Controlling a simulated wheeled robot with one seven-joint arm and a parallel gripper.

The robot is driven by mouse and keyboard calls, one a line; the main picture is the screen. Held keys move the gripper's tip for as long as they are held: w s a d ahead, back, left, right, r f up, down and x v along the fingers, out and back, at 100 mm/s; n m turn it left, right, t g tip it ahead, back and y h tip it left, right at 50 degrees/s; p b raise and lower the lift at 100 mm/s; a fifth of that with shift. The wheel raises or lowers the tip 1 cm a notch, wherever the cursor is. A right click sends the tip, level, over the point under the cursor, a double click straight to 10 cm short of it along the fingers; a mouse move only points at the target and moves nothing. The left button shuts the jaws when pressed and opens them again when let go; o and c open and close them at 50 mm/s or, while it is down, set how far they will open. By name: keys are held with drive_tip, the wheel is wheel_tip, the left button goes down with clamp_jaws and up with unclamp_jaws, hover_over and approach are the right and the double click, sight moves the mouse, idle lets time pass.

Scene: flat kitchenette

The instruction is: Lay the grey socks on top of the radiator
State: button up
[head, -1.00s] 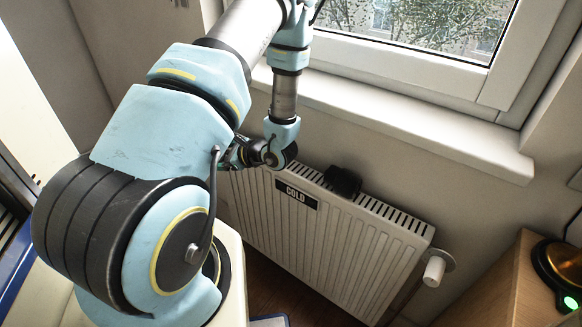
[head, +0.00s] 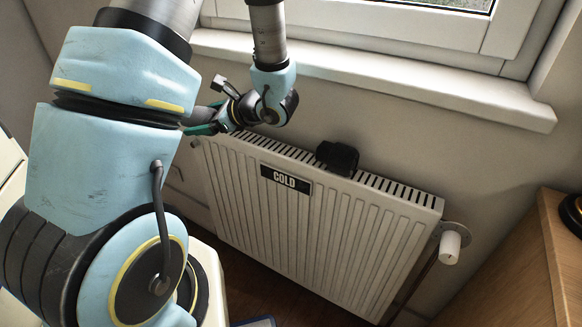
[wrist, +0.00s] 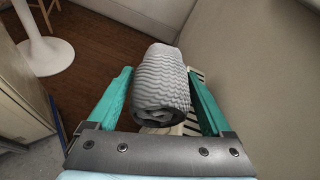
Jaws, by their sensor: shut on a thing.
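The grey socks (wrist: 162,82), a ribbed roll, sit between the two green fingers of my gripper (wrist: 158,76) in the wrist view. My gripper is shut on them. In the head view my gripper (head: 203,122) is partly hidden behind my arm, near the radiator's left end, and the socks cannot be made out. The white radiator (head: 330,225) stands under the window sill, with a slotted top and a "COLD" sign. In the wrist view, part of its slotted top (wrist: 194,74) shows beside and below the socks. I cannot tell whether the socks touch it.
A black object (head: 337,157) sits on the radiator's top, right of the sign. The window sill (head: 400,88) juts out above. A valve (head: 450,245) is at the radiator's right end, near a wooden cabinet (head: 552,255). Slotted top is bare on both sides of the black object.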

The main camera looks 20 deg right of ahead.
drive_tip(key=s+d+f+m+t+h+b, duration=0.1)
drive_tip(key=s+m+t+h+b, duration=0.1)
drive_tip(key=s+b, duration=1.45)
drive_tip(key=b, duration=0.5)
hover_over(261, 142)
drive_tip(key=shift+f, duration=0.15)
drive_tip(key=shift+f+b, duration=0.75)
drive_tip(key=shift+f, duration=0.95)
drive_tip(key=shift+f, duration=0.1)
drive_tip(key=o, duration=1.1)
